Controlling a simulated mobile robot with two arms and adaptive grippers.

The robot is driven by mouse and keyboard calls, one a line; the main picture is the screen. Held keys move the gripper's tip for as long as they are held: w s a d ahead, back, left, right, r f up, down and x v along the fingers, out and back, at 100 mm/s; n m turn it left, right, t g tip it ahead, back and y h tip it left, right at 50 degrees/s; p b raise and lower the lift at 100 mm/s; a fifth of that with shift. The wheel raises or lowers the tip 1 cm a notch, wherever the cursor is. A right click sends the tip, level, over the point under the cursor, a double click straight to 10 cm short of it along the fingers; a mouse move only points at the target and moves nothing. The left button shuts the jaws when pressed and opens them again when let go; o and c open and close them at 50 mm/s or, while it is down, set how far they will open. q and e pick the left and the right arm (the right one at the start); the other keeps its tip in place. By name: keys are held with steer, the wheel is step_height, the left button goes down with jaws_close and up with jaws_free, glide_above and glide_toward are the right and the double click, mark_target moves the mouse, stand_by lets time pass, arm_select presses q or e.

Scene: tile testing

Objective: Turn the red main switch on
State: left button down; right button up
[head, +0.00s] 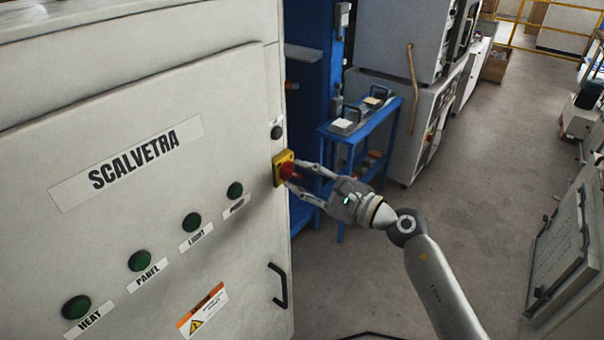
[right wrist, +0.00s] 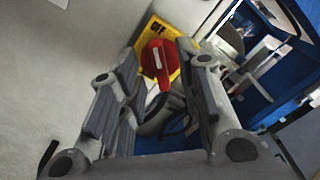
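The red main switch (head: 289,171) is a red rotary knob on a yellow plate (head: 279,167), near the right edge of the light grey cabinet front. In the right wrist view the red knob (right wrist: 159,62) shows a white mark, and the yellow plate (right wrist: 153,32) bears the word OFF. My right gripper (head: 303,179) is at the knob with its fingers apart, one to each side. In the right wrist view the fingers (right wrist: 165,95) are spread with a gap between them, and the knob lies beyond that gap. Whether they touch it cannot be told. My left gripper is not in view.
Several green buttons (head: 191,222) with labels run along the cabinet front (head: 230,75). A black handle (head: 279,286) sticks out below the switch. A blue cart (head: 353,135) stands behind my right gripper. The grey floor (head: 460,200) to the right is clear.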

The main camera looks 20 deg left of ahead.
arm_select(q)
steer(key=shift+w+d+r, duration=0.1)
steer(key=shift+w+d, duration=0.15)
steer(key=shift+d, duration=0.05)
arm_select(e)
steer(key=shift+w+a, duration=0.15)
steer(key=shift+a, duration=0.2)
jaws_close()
